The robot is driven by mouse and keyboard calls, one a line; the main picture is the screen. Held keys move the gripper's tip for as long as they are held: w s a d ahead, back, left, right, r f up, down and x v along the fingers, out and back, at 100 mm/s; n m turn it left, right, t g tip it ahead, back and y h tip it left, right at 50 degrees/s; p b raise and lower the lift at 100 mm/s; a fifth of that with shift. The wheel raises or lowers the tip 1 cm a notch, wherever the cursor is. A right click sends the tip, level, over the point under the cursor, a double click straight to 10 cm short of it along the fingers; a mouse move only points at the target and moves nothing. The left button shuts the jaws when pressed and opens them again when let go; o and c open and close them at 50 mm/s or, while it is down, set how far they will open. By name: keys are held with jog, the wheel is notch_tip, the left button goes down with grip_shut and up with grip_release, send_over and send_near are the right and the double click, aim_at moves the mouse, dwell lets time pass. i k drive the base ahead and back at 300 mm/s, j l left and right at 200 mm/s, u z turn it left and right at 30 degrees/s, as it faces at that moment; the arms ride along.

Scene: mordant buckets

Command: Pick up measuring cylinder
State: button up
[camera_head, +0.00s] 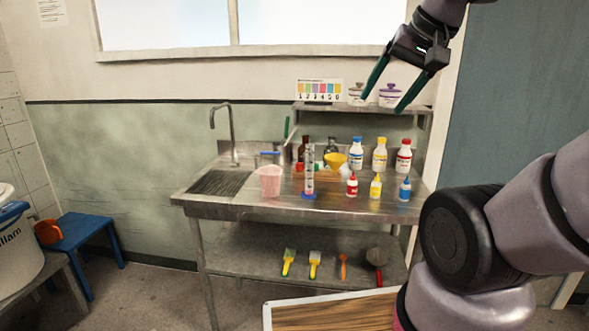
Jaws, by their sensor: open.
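The measuring cylinder (309,172) is a slim clear upright tube with a blue-purple base. It stands near the front edge of the metal sink table (340,210), just right of a pink jug (270,181). My gripper (385,103) is open and empty, up at the top right of the view. Its two dark green fingers point down and overlap the upper shelf in the picture. In the picture it is above and to the right of the cylinder, well apart from it.
Small dropper bottles (376,187) and larger white bottles (380,155) stand right of the cylinder. A yellow funnel (334,160) and brown bottle (303,148) are behind it. A faucet (229,130) rises at left. Jars (390,95) sit on the upper shelf (340,106).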

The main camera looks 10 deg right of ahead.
aim_at(308, 193)
jog(key=j+z, duration=0.25)
jog(key=j, duration=0.4)
jog(key=i+j+z, duration=0.1)
jog(key=j+z, duration=0.2)
jog(key=j, duration=0.35)
